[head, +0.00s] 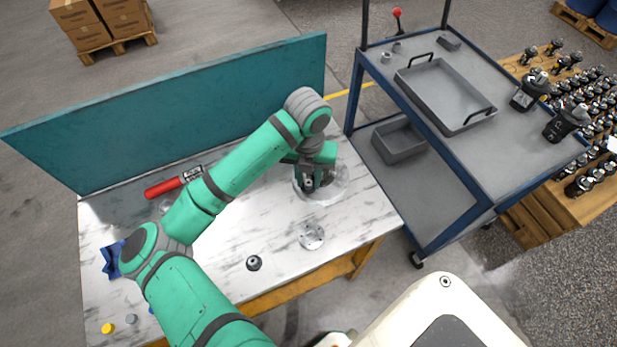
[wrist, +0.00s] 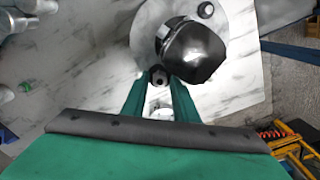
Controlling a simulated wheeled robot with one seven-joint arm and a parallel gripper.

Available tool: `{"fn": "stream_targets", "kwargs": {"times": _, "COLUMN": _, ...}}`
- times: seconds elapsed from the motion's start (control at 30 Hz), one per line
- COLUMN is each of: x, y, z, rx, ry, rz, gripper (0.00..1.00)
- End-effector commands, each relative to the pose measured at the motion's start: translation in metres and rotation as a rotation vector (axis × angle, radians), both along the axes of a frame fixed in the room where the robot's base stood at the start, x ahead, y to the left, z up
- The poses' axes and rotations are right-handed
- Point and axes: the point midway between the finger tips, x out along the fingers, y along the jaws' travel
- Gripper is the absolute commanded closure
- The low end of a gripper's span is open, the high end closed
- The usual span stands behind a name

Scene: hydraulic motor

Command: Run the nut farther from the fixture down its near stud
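My gripper (wrist: 159,77) points down at the round fixture plate (wrist: 237,45) on the bench. Its two green fingers close in on a small dark nut (wrist: 158,75) with a hole in its middle, and seem to hold it. The nut is beside a black rounded motor body (wrist: 195,52) on the plate. A dark round knob-like part (wrist: 205,9), perhaps a stud or nut, shows on the plate's far side. The stud under the nut is hidden. In the head view my gripper (head: 309,180) covers most of the fixture plate (head: 335,190).
A round metal flange (head: 311,236) and a black round part (head: 254,263) lie on the bench. A red cylinder (head: 163,187) lies by the teal back panel (head: 180,110). A blue cart (head: 470,165) with a grey tray (head: 440,98) stands to the right.

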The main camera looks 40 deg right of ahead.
Motion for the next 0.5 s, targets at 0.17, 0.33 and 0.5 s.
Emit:
{"fn": "stream_targets", "kwargs": {"times": 0.17, "x": -0.0001, "y": 0.0002, "z": 0.0000, "rx": 0.000, "ry": 0.000, "rz": -0.001, "gripper": 0.81}}
{"fn": "stream_targets", "kwargs": {"times": 0.33, "x": -0.0001, "y": 0.0002, "z": 0.0000, "rx": 0.000, "ry": 0.000, "rz": -0.001, "gripper": 1.00}}
{"fn": "stream_targets", "kwargs": {"times": 0.5, "x": 0.0004, "y": 0.0005, "z": 0.0000, "rx": 0.000, "ry": -0.001, "rz": -0.073, "gripper": 1.00}}
